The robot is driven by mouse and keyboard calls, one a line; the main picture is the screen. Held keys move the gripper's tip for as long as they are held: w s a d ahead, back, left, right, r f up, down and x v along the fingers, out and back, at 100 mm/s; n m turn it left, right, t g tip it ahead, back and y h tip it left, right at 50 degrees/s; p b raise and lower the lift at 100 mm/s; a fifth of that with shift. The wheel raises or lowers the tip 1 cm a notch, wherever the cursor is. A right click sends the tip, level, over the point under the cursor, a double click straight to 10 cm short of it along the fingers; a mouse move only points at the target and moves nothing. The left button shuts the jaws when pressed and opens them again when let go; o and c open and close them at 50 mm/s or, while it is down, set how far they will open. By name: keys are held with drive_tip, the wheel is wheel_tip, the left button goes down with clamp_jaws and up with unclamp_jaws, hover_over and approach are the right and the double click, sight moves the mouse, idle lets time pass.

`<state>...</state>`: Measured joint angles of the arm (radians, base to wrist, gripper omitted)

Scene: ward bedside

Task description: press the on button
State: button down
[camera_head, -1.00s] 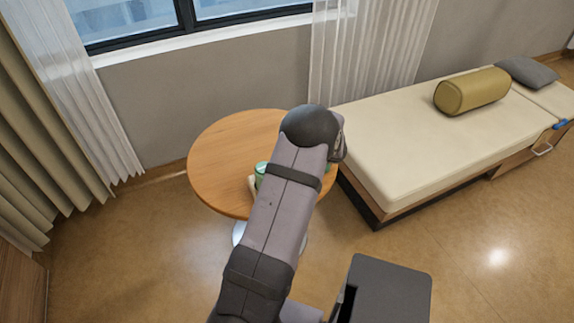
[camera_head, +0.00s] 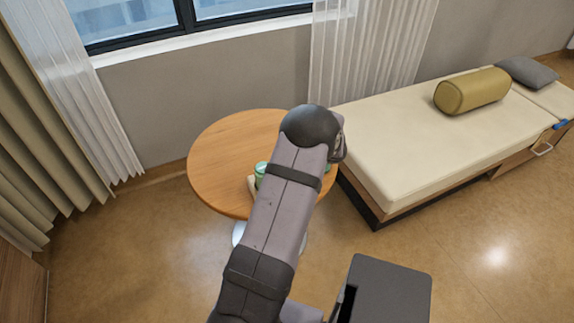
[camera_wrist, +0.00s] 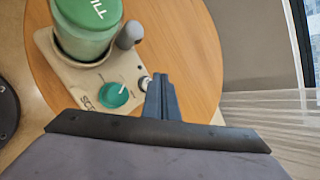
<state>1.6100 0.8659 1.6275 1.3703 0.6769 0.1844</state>
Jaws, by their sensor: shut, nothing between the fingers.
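A beige device base (camera_wrist: 75,80) stands on the round wooden table in the wrist view. A small pale, dark-edged button (camera_wrist: 144,83) shows at the base's right edge, partly covered by my gripper. My gripper (camera_wrist: 158,78) is shut and empty, its fingertips beside this button. Whether they touch it cannot be told. In the head view the container (camera_head: 261,169) shows only partly, and my arm hides the gripper and button.
The round table (camera_head: 221,150) has free surface on its left. A bed (camera_head: 430,140) with an olive bolster (camera_head: 472,91) stands to the right. Sheer curtains (camera_head: 365,50) hang behind, near the window. A round dark object (camera_wrist: 6,108) shows at the wrist view's left edge.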

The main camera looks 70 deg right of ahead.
drive_tip(key=shift+f+b, duration=0.95)
drive_tip(key=shift+b, duration=0.15)
idle(0.9)
drive_tip(key=shift+r, duration=0.1)
idle(0.3)
drive_tip(key=shift+r+p, duration=0.6)
drive_tip(key=shift+r, duration=0.2)
drive_tip(key=shift+r, duration=0.1)
wheel_tip(320, 180, up, 5)
drive_tip(key=p, duration=0.3)
idle(0.8)
